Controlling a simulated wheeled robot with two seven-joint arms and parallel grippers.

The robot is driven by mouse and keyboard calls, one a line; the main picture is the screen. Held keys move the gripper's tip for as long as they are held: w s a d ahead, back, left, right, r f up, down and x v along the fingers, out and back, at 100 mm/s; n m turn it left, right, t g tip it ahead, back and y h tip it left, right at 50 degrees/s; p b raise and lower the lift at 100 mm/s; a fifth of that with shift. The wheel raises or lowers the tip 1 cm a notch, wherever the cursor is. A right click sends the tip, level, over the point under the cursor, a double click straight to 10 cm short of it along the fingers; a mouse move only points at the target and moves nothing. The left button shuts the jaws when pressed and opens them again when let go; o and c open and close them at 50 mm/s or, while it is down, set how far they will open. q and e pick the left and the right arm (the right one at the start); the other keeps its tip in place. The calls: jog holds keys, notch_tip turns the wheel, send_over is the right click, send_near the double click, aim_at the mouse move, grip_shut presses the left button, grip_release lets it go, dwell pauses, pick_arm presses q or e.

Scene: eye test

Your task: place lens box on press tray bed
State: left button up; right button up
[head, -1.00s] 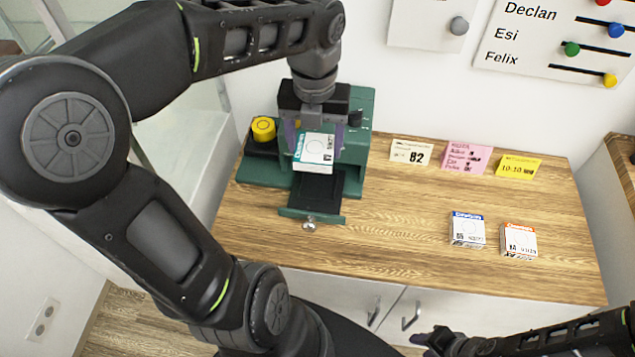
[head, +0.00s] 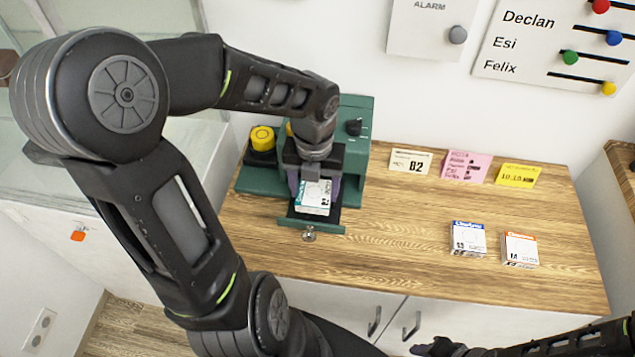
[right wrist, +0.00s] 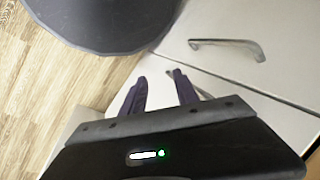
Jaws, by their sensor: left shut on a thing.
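A white lens box with a teal stripe (head: 312,202) is in my left gripper (head: 316,187), whose fingers are shut on its sides. The box is over the pulled-out dark tray bed (head: 329,219) of the green press (head: 354,150). It covers most of the bed, and I cannot tell whether it touches it. My right gripper (right wrist: 160,92) shows in the right wrist view with its fingers apart and nothing between them, in front of the white cabinet.
A blue-striped box (head: 468,239) and an orange-striped box (head: 520,250) sit at the right of the wooden counter (head: 400,250). A yellow button (head: 262,138) is left of the press.

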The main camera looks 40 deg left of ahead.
pick_arm(q)
notch_tip(320, 180, down, 2)
jog(key=shift+f, duration=0.15)
jog(key=shift+w+a, duration=0.15)
jog(key=shift+w, duration=0.15)
jog(key=w, duration=0.1)
jog(key=w+a, duration=0.1)
jog(key=w, duration=0.1)
jog(key=shift+a+f, duration=0.2)
jog(key=shift+a, duration=0.15)
jog(key=shift+f, duration=0.35)
jog(key=shift+f, duration=0.15)
jog(key=o, duration=1.3)
jog(key=shift+o, duration=0.2)
